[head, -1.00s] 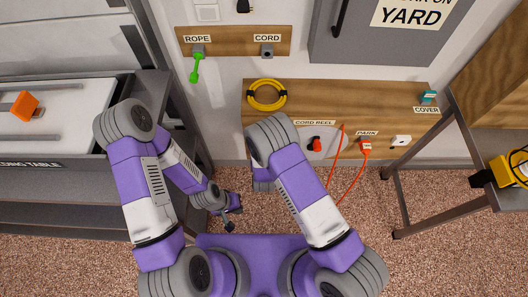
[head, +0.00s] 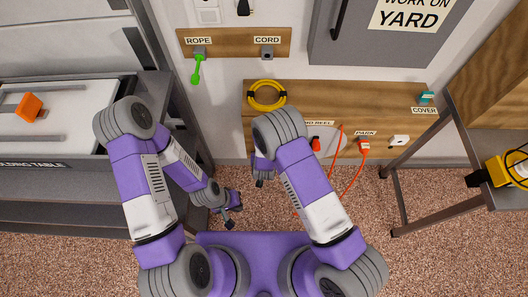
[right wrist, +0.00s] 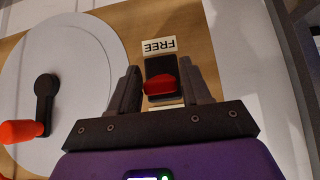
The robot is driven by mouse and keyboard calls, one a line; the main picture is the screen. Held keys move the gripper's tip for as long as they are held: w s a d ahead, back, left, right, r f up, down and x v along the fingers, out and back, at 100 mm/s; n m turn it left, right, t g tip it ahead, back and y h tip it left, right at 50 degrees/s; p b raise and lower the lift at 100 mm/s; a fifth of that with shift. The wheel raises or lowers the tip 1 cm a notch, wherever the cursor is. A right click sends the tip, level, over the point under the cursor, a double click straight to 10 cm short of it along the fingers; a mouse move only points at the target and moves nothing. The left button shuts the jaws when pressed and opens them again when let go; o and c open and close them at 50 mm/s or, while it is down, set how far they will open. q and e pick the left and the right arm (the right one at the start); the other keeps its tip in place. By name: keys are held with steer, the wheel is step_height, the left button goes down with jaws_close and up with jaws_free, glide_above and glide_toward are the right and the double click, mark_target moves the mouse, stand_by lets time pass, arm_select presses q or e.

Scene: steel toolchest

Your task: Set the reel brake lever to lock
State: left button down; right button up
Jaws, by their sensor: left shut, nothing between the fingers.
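The reel brake lever is a small black piece with a red end (right wrist: 160,83) in the right wrist view. A "FREE" label (right wrist: 159,46) sits upside down above it in that view. Another pale label edge below it is mostly hidden by my right gripper (right wrist: 166,85). That gripper is open, with one finger on each side of the lever; I cannot tell whether they touch it. The white cord reel disc (right wrist: 80,50) has a black crank with a red knob (right wrist: 22,131). In the head view my left gripper (head: 236,204) is shut and empty above the floor.
A wooden board (head: 375,98) on the wall carries a yellow coil (head: 266,95), an orange cord (head: 363,150) and a teal cover (head: 426,98). A rack with a yellow item (head: 510,168) stands at right. A grey bench (head: 60,82) stands at left.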

steer(key=shift+o, duration=1)
steer(key=shift+w+r, duration=0.1)
steer(key=shift+r, duration=0.2)
steer(key=p+v, duration=0.2)
steer(key=v, duration=0.5)
steer(key=shift+s, duration=0.2)
